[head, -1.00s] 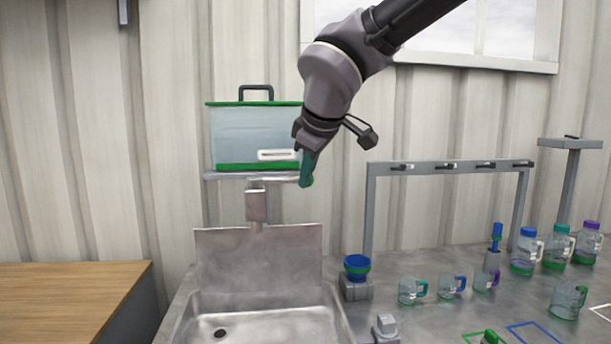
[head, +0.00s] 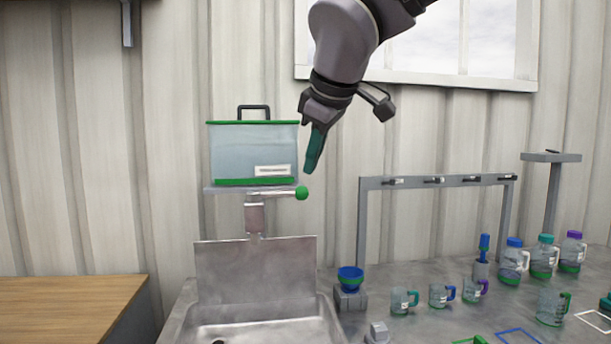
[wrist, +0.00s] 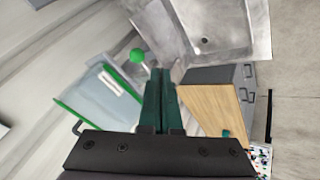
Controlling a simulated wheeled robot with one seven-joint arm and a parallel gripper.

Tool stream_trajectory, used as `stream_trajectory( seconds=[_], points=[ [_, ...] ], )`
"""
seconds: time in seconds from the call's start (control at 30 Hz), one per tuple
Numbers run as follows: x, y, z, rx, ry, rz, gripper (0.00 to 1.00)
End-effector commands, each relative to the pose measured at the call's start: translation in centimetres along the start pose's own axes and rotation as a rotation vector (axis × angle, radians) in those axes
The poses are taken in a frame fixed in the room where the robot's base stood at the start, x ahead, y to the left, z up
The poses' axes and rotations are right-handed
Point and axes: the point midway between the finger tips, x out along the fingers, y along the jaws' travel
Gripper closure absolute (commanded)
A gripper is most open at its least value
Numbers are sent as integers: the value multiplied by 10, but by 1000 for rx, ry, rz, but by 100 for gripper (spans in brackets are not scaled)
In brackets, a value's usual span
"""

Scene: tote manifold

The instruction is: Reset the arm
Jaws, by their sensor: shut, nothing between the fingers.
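My gripper (head: 313,158) hangs in the air in the head view, fingers pointing down, just right of the clear tote and above the green ball knob. Its dark green fingers are together with nothing between them; they also show in the wrist view (wrist: 158,80). The clear tote (head: 252,152) with green trim and a dark handle stands on a shelf above the sink. The tap lever with its green knob (head: 301,193) sits below the fingertips, apart from them. In the wrist view the knob (wrist: 137,56) lies just left of the fingertips.
The metal sink (head: 255,265) is below the tote. A wooden-topped cabinet (head: 70,300) stands at left. At right, the counter carries a grey rack (head: 440,182), a blue funnel-like cup (head: 350,278), small mugs (head: 441,296) and lidded jugs (head: 543,258). The air in front of the wall is clear.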

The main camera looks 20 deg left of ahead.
Motion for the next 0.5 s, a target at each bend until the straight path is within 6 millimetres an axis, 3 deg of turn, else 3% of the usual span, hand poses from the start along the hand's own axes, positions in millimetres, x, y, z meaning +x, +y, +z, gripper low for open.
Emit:
stream_trajectory(
  seconds=[0.33, 0.43, 0.5],
  points=[
    [-13, 7, 7, 20, -6, 3, 100],
    [-17, 31, 32, 101, -28, 15, 100],
    [-22, 56, 64, 205, -54, 29, 100]
  ],
)
